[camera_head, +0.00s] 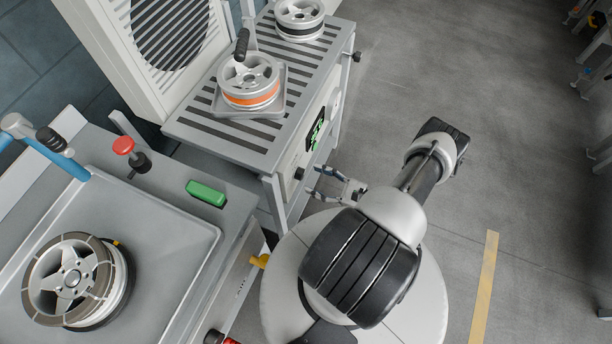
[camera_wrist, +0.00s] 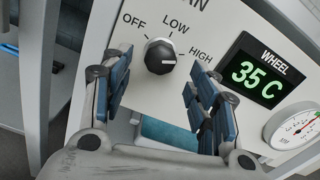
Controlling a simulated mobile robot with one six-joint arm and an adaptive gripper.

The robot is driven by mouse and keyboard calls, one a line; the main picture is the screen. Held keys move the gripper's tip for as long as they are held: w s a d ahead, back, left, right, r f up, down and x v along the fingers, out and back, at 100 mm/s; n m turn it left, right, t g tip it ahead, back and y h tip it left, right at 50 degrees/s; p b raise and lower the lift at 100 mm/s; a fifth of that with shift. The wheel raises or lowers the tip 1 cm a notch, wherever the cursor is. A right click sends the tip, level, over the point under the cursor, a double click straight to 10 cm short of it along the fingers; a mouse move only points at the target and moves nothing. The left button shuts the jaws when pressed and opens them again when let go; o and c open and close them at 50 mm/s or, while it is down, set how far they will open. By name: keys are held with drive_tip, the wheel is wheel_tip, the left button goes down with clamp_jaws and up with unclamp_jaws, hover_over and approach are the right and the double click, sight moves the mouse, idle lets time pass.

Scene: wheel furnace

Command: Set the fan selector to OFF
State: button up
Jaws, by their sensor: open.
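The fan selector is a round black knob (camera_wrist: 160,56) on a pale panel (camera_wrist: 209,30), with OFF printed at its upper left, LOW above and HIGH to its right. A pale mark shows on its face, but I cannot tell clearly which label it points to. In the head view the small dark knob (camera_head: 299,173) sits low on the front of the slatted bench. My gripper (camera_wrist: 159,66) is open and empty in the wrist view, with its blue-padded fingers to the left and right of the knob. In the head view my gripper (camera_head: 321,184) faces the panel, a short distance from it.
A green display (camera_wrist: 258,71) reading 35 C and a round gauge (camera_wrist: 294,127) are right of the knob. Wheels (camera_head: 249,82) stand on the slatted bench (camera_head: 215,145). A workbench (camera_head: 165,227) with another wheel is at lower left. Open floor (camera_head: 420,60) lies to the right.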

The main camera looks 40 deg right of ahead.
sight(300, 174)
drive_tip(key=shift+x, duration=2.05)
drive_tip(key=shift+c, duration=0.3)
drive_tip(key=c, duration=1)
